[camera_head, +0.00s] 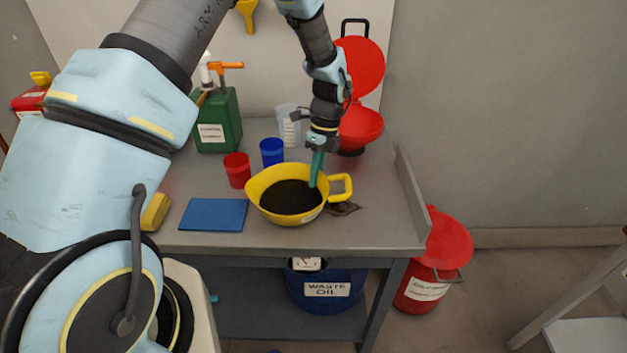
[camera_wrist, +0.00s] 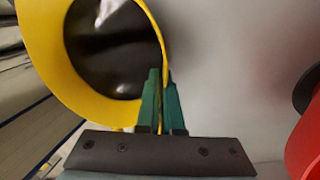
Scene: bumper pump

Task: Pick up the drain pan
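The drain pan (camera_head: 262,206) is a yellow round pan with a handle on its right side and dark liquid inside. It is over the front middle of the workbench; I cannot tell whether its base touches the top. My gripper (camera_head: 315,178) points down at the pan's right rim, near the handle. In the wrist view, the green fingers of my gripper (camera_wrist: 160,75) are close together with the yellow rim of the pan (camera_wrist: 95,106) between them. They look shut on it. The pan's underside is hidden.
The workbench (camera_head: 375,235) holds a blue mat (camera_head: 213,215), red cup (camera_head: 237,170), blue cup (camera_head: 272,151), clear jug (camera_head: 289,125), green can (camera_head: 218,125) and red lidded container (camera_head: 360,125). A dark flat thing (camera_head: 344,208) lies beside the pan. A blue waste-oil bucket (camera_head: 325,290) stands below.

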